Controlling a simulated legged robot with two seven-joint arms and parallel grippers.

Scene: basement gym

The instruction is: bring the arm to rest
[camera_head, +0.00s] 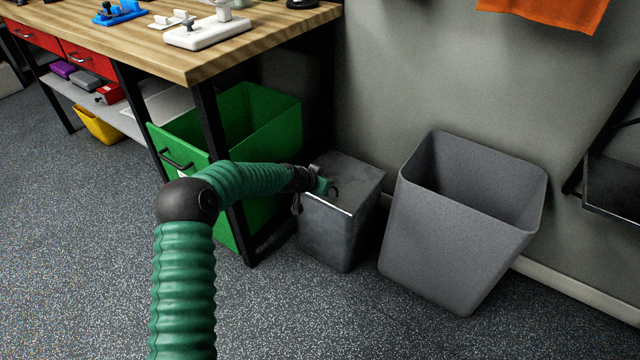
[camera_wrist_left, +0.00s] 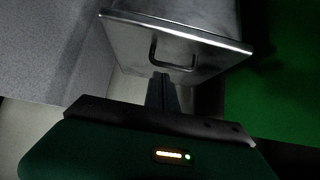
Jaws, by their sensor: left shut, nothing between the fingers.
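My left arm, green and ribbed with a black elbow, reaches from the bottom of the head view toward a metal box with a lid (camera_head: 350,177). My left gripper (camera_head: 326,188) is at the box's near upper edge, close to the dark handle on the lid. In the left wrist view, the left gripper (camera_wrist_left: 162,80) is shut with nothing between its fingers. Its tips are just in front of the lid's handle (camera_wrist_left: 175,62); I cannot tell whether they touch it. The lid looks closed in the head view. My right gripper is in neither view.
A grey open bin (camera_head: 450,230) stands right of the metal box. The speckled floor (camera_head: 80,250) is clear at left.

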